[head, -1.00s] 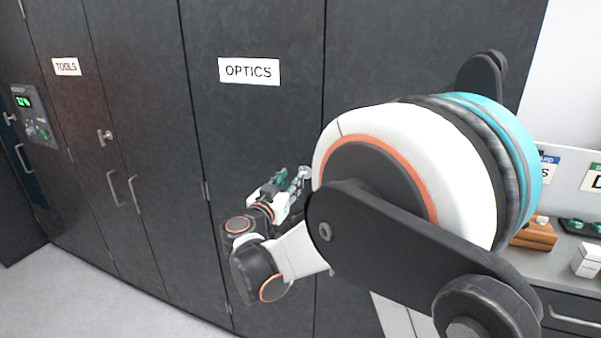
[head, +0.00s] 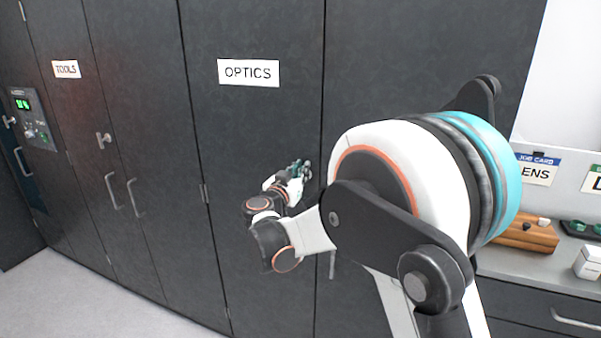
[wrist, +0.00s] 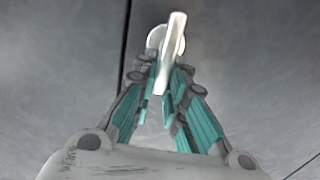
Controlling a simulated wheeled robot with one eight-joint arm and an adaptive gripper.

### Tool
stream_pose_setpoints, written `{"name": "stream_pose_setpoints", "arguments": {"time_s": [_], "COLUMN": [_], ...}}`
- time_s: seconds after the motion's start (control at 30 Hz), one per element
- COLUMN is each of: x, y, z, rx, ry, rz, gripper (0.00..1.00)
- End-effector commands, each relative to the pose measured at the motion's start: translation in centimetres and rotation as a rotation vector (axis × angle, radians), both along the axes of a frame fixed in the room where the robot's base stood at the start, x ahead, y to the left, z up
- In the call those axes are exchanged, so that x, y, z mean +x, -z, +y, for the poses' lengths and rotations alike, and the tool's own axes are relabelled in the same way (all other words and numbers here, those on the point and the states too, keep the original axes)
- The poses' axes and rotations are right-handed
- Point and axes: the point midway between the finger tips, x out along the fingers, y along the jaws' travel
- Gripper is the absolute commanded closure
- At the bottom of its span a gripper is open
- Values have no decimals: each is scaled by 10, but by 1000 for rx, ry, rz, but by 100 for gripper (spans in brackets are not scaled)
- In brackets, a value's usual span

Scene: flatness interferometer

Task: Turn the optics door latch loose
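The optics door (head: 255,150) is a dark cabinet door under a white OPTICS label (head: 248,73). Its latch (wrist: 172,48) shows in the wrist view as a pale metal round base with a long, slightly tilted lever. My gripper (wrist: 163,82) has its teal-padded fingers drawn together on both sides of the lever's lower part, and it looks shut on it. In the head view my gripper (head: 299,170) is at the door's right side and hides the latch. The door is closed.
A TOOLS cabinet (head: 66,69) with its own latch (head: 103,139) and handles stands to the left, beside a control panel (head: 33,118). A counter with a wooden block (head: 527,234) lies to the right. Floor at the lower left is clear.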

Motion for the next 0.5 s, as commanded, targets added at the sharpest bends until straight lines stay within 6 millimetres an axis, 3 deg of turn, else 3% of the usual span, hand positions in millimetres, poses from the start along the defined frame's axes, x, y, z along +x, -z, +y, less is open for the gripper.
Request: {"name": "stream_pose_setpoints", "arguments": {"time_s": [0.5], "x": [0], "y": [0], "z": [2], "rx": [-55], "ry": [0], "rz": [20], "gripper": [100]}}
